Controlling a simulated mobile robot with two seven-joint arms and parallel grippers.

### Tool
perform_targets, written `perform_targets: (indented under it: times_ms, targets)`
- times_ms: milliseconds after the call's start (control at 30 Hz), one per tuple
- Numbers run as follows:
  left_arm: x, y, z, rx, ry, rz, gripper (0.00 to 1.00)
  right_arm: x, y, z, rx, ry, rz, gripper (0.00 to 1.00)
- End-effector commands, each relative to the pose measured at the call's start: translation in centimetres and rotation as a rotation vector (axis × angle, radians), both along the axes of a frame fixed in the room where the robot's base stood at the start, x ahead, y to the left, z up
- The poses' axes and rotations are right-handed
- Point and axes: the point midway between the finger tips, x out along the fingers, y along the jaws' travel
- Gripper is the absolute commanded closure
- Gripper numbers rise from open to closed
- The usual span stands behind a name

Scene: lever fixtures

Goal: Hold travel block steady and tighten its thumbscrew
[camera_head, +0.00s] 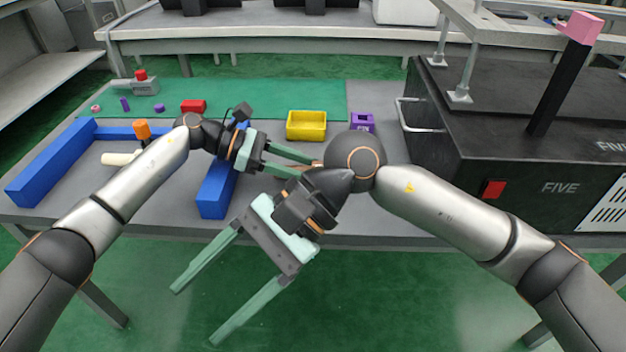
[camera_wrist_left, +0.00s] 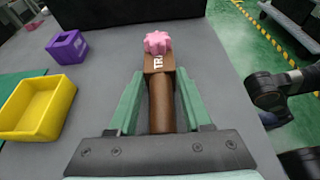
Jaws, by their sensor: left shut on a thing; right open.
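The travel block (camera_wrist_left: 162,105) is brown, with the white letters "TR" showing on it. Its pink lobed thumbscrew (camera_wrist_left: 157,42) sits at its far end in the left wrist view. My left gripper (camera_wrist_left: 160,88) is shut on the block, one green finger along each side. In the head view my left gripper (camera_head: 312,166) is over the middle of the table, and my right arm hides most of the block. My right gripper (camera_head: 195,316) is open and empty, pointing down and left in front of the table's front edge, away from the block.
A yellow bin (camera_head: 306,132) and a purple holder (camera_head: 362,123) stand behind the grippers. A blue frame (camera_head: 50,165) with an orange knob (camera_head: 141,129) is at left. A black machine (camera_head: 520,150) with a pink-topped lever (camera_head: 560,85) blocks the right.

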Motion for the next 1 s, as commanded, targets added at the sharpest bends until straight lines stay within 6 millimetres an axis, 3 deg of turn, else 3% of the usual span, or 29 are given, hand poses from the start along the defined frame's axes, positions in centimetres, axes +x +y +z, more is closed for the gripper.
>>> perform_targets:
  times_ms: [33, 233, 400, 500, 667, 800, 1000]
  targets:
    - [-0.2, 0.2, -1.3, 0.023, 0.013, -0.002, 1.00, -0.9, 0.5, -1.1, -0.061, -0.054, 0.024, 0.29]
    - [-0.2, 0.2, -1.3, 0.023, 0.013, -0.002, 1.00, -2.5, 0.6, -7.8, -0.412, -0.389, 0.053, 0.29]
    - [-0.2, 0.2, -1.3, 0.023, 0.013, -0.002, 1.00, 0.0, -1.0, -12.0, -0.661, -0.771, -0.018, 0.29]
    - [-0.2, 0.2, -1.3, 0.023, 0.013, -0.002, 1.00, 2.7, -2.2, -13.0, -0.756, -1.016, -0.090, 0.29]
    - [-0.2, 0.2, -1.3, 0.023, 0.013, -0.002, 1.00, 7.5, -4.6, -12.6, -0.848, -1.413, -0.197, 0.29]
    - [-0.2, 0.2, -1.3, 0.023, 0.013, -0.002, 1.00, 11.3, -7.4, -10.9, -0.915, -1.743, -0.245, 0.29]
    - [-0.2, 0.2, -1.3, 0.023, 0.013, -0.002, 1.00, 14.7, -10.9, -7.7, -1.006, -2.096, -0.246, 0.29]
